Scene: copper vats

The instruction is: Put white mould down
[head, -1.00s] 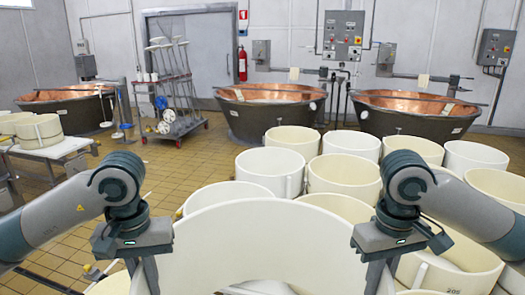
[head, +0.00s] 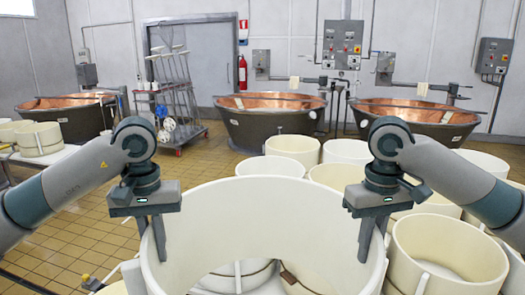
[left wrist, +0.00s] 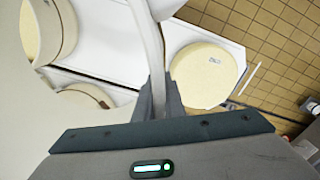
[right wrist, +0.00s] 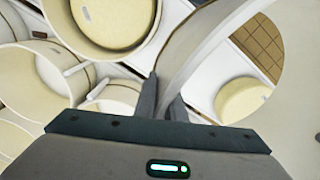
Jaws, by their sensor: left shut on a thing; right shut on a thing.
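The white mould (head: 265,205) is a large open ring, held upright-walled in front of me between both arms. My left gripper (head: 158,240) is shut on its left wall, and my right gripper (head: 367,238) is shut on its right wall. In the left wrist view the fingers (left wrist: 159,95) pinch the mould's thin wall (left wrist: 150,45). In the right wrist view the fingers (right wrist: 164,97) clasp the curved wall (right wrist: 195,50). Through the ring I see white surfaces and other moulds below. Its lower edge is cut off by the head view.
Several cream moulds (head: 450,250) crowd the right and the area beyond the ring. Copper vats (head: 268,118) stand along the back wall. A tool trolley (head: 180,130) stands at the back left. Tiled floor (head: 75,235) is open at left.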

